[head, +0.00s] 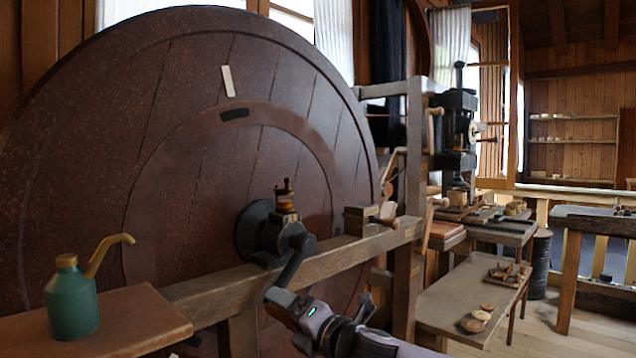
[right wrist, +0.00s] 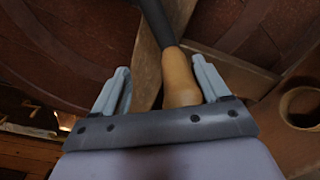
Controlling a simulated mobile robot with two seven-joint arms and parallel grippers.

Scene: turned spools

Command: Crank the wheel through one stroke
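The big dark red-brown wheel (head: 190,130) fills the left of the head view, with a pale mark (head: 228,81) near a dark mark (head: 234,114) on its upper face. At its hub, a dark crank arm (head: 293,264) slopes down and left to my right gripper (head: 277,298). In the right wrist view, the wooden crank handle (right wrist: 180,78) lies between the fingers of my right gripper (right wrist: 160,66). The fingers are apart, with a clear gap on the left side and the handle close to the right finger. My left gripper is not in view.
A wooden beam (head: 325,262) runs in front of the wheel. A green oil can (head: 72,300) stands on a wooden ledge (head: 130,325) at lower left. A low bench (head: 450,300) with turned pieces stands to the right, with open floor beyond it.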

